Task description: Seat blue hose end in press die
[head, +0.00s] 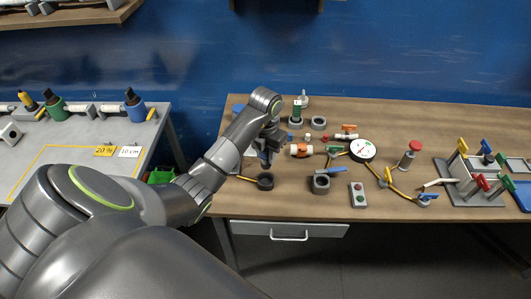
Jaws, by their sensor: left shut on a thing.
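My left gripper (266,160) points down over the left part of the wooden bench. It is shut on a small bluish piece, which looks like the blue hose end but is mostly hidden by the fingers. I cannot tell for sure which of these two is the press die. My right gripper is not in view.
Colored levers stand on a rack (470,182) at right. A grey table (70,141) is at left.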

